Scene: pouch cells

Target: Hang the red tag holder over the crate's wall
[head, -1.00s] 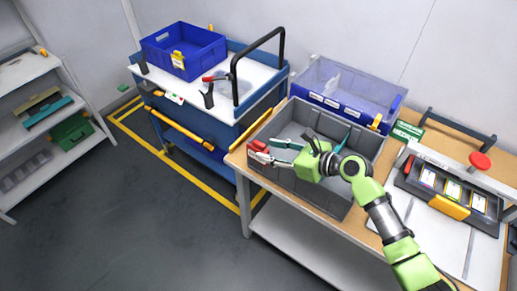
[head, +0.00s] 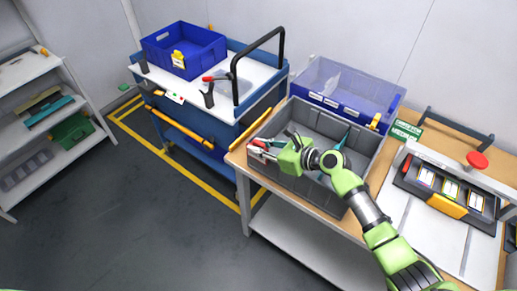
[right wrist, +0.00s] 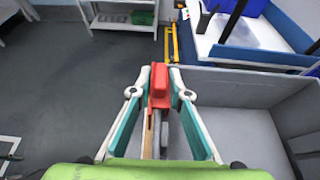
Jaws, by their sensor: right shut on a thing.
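The red tag holder (right wrist: 159,86) is between the fingertips of my right gripper (right wrist: 160,92), which is shut on it. In the head view the red holder (head: 258,146) is at the left wall of the grey crate (head: 318,190). In the right wrist view the holder lines up with the crate's wall (right wrist: 164,138), and the crate's inside lies to the right. I cannot tell whether it touches or straddles the wall. The gripper hides part of it in the head view. My left gripper is not in view.
The grey crate stands on a wooden-topped table (head: 234,158). A clear and blue bin (head: 345,100) is behind it, and a device with a red knob (head: 479,160) to the right. A blue cart (head: 215,125) with a blue crate (head: 184,50) stands left, across a floor gap.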

